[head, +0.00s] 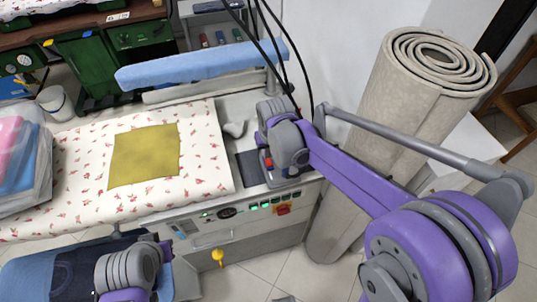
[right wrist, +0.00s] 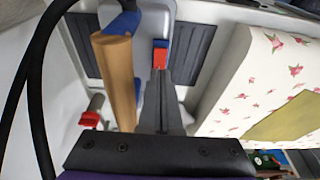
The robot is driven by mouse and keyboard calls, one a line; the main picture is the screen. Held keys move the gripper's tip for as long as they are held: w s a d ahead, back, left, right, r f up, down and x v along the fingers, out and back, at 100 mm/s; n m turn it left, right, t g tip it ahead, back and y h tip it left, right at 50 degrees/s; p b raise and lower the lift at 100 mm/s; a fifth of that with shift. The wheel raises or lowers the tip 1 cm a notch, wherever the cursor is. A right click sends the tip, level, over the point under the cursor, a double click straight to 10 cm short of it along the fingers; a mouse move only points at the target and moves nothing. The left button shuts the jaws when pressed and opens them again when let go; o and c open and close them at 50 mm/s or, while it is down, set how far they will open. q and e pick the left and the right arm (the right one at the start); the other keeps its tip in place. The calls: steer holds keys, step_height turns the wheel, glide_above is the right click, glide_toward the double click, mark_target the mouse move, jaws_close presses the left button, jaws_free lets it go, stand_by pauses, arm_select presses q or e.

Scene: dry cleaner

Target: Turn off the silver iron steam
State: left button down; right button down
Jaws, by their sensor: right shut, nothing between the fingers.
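The silver iron (right wrist: 158,20) rests on a dark ribbed pad in the right wrist view. It has a wooden handle (right wrist: 115,75), and a small red and blue switch (right wrist: 160,54) sits on its grey body. My right gripper (right wrist: 160,75) is shut and empty, its fingertips right at the red switch; I cannot tell whether they touch it. In the head view my right gripper (head: 283,155) is over the right end of the ironing table and mostly hides the iron. My left arm shows at the lower left, but its fingers do not.
The ironing table has a floral cover (head: 75,165) with a mustard cloth (head: 145,155) on it. A control panel (head: 245,212) is on its front. A rolled carpet (head: 390,100) stands to the right. Black cables (right wrist: 35,95) hang close to my right wrist. A blue padded sleeve board (head: 200,66) is behind.

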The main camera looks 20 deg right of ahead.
steer(key=s+v, duration=0.2)
steer(key=v, duration=1)
steer(key=shift+f+p, duration=0.3)
steer(key=shift+d, duration=0.1)
steer(key=s+d+f+t, duration=0.1)
steer(key=s+f, duration=0.3)
steer(key=s, duration=0.4)
steer(key=s+d+f+t, duration=0.2)
steer(key=s+d+f, duration=0.1)
steer(key=s, duration=0.4)
steer(key=shift+s+d+f, duration=0.15)
steer(key=shift+s+f, duration=0.25)
steer(key=shift+f, duration=0.05)
